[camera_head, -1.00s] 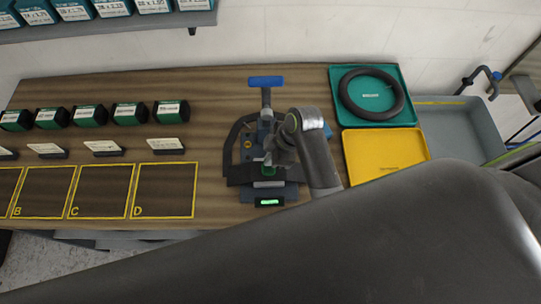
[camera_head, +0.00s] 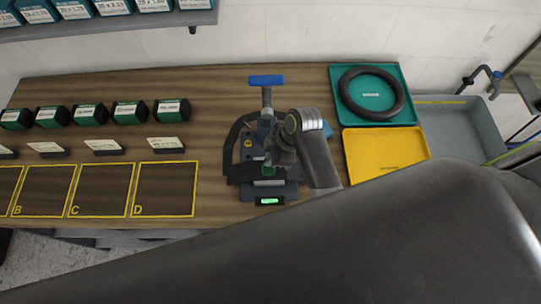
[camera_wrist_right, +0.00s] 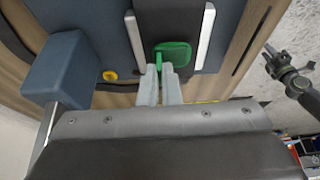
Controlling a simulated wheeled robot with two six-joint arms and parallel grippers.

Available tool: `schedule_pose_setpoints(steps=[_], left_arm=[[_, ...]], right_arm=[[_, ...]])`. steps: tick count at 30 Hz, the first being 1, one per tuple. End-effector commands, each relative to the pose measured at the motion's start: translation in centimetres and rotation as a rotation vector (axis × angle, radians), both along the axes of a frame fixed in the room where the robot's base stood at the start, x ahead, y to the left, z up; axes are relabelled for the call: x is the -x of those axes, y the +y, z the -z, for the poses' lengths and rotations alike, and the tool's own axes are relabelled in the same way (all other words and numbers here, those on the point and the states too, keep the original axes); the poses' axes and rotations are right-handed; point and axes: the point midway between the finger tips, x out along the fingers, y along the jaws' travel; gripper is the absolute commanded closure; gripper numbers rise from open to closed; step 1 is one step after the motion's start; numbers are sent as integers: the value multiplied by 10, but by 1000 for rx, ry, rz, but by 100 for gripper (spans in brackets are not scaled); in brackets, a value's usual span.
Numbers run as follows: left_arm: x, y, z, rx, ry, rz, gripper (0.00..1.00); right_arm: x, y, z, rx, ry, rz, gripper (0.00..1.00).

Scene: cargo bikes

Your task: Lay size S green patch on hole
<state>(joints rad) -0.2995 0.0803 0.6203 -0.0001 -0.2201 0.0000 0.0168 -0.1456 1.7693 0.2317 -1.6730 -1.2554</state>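The green patch (camera_head: 268,171) shows just below my right gripper (camera_head: 270,162) over the repair stand (camera_head: 262,190) on the bench. In the right wrist view the patch (camera_wrist_right: 177,52) is a small rounded green piece with a tab between the fingertips of my right gripper (camera_wrist_right: 160,70), which look closed on that tab. The patch lies over or very close to a dark strip (camera_wrist_right: 156,20) between two pale bars. Whether it touches the strip is unclear. The hole is not visible; the patch and fingers may cover it. My left gripper is out of view.
A teal tray (camera_head: 372,118) with a black inner tube (camera_head: 345,92) and a yellow tray (camera_head: 385,152) stand right of the stand. Several green-and-black boxes (camera_head: 88,115) and label cards (camera_head: 103,147) stand left, behind yellow-outlined squares (camera_head: 165,190). A blue-handled clamp (camera_head: 266,82) rises behind the stand.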

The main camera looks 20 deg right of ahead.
Motion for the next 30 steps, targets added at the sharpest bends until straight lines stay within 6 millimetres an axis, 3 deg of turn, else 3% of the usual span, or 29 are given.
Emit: schedule_pose_setpoints(steps=[28,30], left_arm=[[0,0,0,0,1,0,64],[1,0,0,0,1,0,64]], right_arm=[[0,0,5,0,-1,0,100],[0,0,5,0,-1,0,88]])
